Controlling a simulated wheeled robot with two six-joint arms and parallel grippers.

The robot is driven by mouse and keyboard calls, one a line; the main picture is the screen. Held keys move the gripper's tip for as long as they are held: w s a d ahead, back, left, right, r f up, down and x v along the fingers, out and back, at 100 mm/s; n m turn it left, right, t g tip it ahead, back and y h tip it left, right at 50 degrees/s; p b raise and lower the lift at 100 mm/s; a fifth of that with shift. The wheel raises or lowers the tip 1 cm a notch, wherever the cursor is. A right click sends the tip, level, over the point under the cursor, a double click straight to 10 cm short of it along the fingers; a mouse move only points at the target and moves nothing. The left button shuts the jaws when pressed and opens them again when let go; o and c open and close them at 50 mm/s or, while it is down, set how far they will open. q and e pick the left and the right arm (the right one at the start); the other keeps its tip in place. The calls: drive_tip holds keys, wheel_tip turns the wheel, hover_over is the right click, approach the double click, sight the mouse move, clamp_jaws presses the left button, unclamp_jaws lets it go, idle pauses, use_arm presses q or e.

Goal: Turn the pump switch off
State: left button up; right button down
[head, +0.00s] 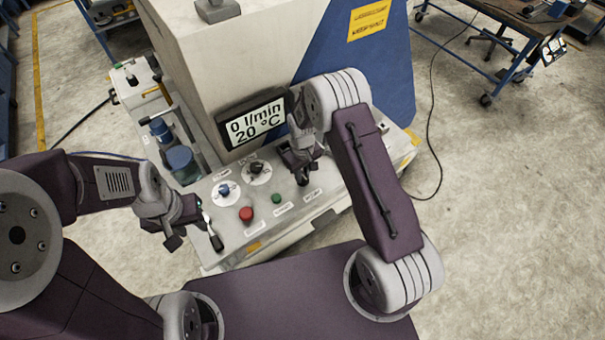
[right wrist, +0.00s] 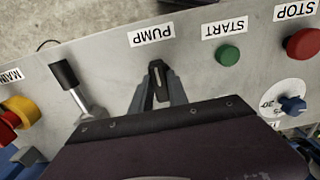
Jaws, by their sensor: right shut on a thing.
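The pump switch (right wrist: 157,72) is a small dark lever on the pale panel, below the upside-down PUMP label (right wrist: 151,36) in the right wrist view. My right gripper (right wrist: 157,88) has its fingers closed around it. In the head view this gripper (head: 303,176) reaches down to the panel right of the display and mostly hides the switch. The display (head: 256,120) reads 0 l/min and 20 °C. My left gripper (head: 175,232) is at the panel's left end, near a black-handled lever (head: 214,238); its jaw opening is unclear.
The green START button (right wrist: 228,55) and red STOP button (right wrist: 303,43) lie beside the switch. A black-handled metal lever (right wrist: 66,76) and a red-yellow MAIN switch (right wrist: 20,112) are on the other side. Blue knobs and cylinders (head: 182,160) stand at the panel's left.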

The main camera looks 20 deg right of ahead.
drive_tip(key=shift+w+r, duration=0.1)
drive_tip(key=shift+w, duration=0.05)
drive_tip(key=c, duration=1.3)
unclamp_jaws()
drive_tip(key=shift+r, duration=0.25)
wheel_tip(320, 180, up, 8)
drive_tip(key=shift+r+b, duration=0.25)
drive_tip(key=shift+b, duration=0.85)
